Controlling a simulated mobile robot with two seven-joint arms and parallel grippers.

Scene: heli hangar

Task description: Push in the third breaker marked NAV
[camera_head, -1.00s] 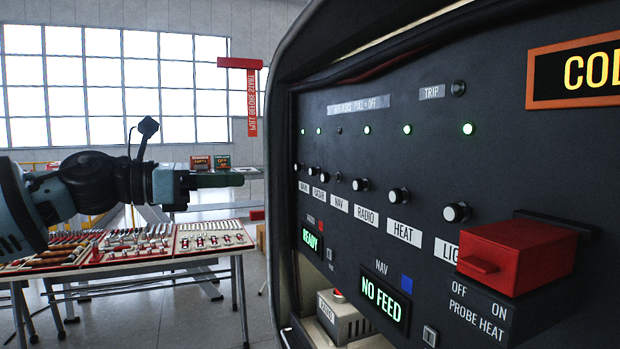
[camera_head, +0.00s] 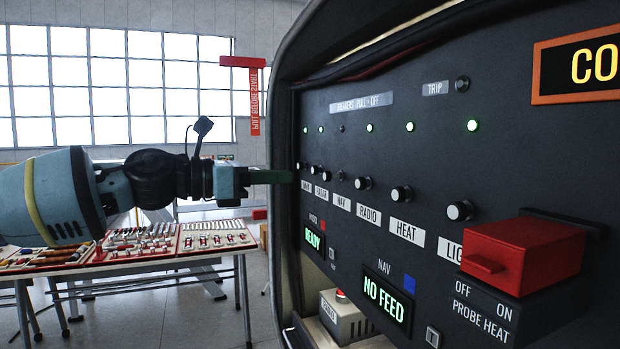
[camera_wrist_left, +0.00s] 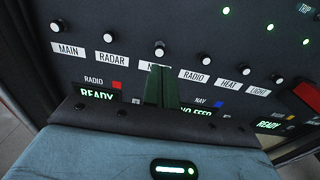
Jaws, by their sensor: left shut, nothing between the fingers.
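The dark panel carries a row of breakers with white caps, labelled MAIN, RADAR, NAV, RADIO, HEAT and LIGHT. The NAV breaker (camera_head: 340,175) is third from the left; in the left wrist view its cap (camera_wrist_left: 160,49) stands just beyond my fingertips, and its label is mostly hidden by them. The lamp above NAV (camera_head: 341,128) is dark, while the others I see in that row are green. The NAV display (camera_head: 386,298) reads NO FEED. My left gripper (camera_head: 290,177) is shut and empty, its tips at the panel's left edge in the head view. My right gripper is not in view.
A red guarded PROBE HEAT switch (camera_head: 525,255) juts out at the panel's right. A READY display (camera_head: 313,239) sits lower left on the panel. A tool table (camera_head: 180,250) stands behind my left arm. A red hanging tag (camera_head: 254,100) is at the back.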

